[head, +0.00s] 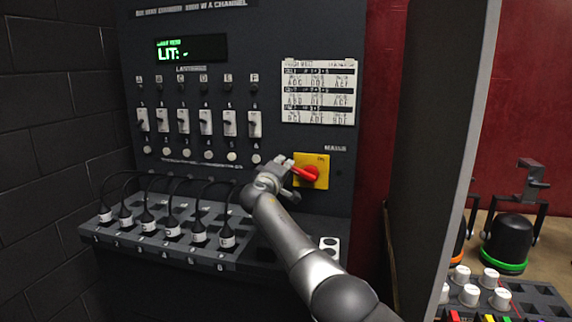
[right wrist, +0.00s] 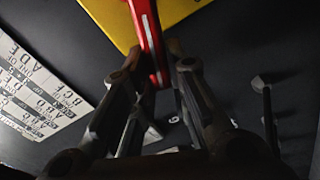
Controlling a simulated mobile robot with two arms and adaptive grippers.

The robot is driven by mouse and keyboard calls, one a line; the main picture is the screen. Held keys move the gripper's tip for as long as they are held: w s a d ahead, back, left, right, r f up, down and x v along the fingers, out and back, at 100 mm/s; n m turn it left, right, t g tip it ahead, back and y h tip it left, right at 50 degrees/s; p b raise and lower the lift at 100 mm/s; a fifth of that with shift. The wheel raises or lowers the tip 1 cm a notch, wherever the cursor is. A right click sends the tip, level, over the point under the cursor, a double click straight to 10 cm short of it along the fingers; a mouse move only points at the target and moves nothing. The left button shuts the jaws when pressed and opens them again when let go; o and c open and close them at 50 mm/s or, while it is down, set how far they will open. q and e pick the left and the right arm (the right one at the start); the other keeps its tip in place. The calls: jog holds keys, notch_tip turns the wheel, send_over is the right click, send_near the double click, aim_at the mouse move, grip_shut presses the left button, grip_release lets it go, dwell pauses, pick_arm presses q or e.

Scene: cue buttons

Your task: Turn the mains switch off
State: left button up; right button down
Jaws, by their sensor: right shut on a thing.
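The mains switch (head: 311,173) is a red rotary handle on a yellow plate (head: 320,160), low on the right of the dark panel. Its red lever points left and slightly up in the head view. My right gripper (head: 288,167) is at the lever's left end. In the right wrist view the red handle (right wrist: 150,40) runs down between the fingers of the right gripper (right wrist: 160,75), which are shut on it. The yellow plate (right wrist: 120,18) shows behind. My left gripper is not in view.
The panel has a lit display (head: 191,49), a row of white switches (head: 205,122) and a printed card (head: 319,92). Several cabled plugs (head: 172,222) stand on the shelf below. A dark partition (head: 440,150) rises on the right, with a lamp (head: 512,240) beyond it.

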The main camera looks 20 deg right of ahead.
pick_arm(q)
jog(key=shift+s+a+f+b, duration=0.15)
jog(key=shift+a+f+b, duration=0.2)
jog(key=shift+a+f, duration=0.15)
pick_arm(e)
jog(key=shift+w+a+f+n, duration=0.1)
jog(key=shift+f+n, duration=0.6)
jog(key=shift+n, duration=0.4)
jog(key=shift+w+a+f+n, duration=0.1)
jog(key=shift+f+n, duration=0.6)
jog(key=shift+n, duration=0.4)
jog(key=c, duration=1.4)
grip_release()
jog(key=shift+f, duration=0.15)
jog(key=shift+s+a+f, duration=0.1)
jog(key=shift+s+a, duration=0.05)
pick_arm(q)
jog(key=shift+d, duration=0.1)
pick_arm(e)
jog(key=shift+v, duration=5.8)
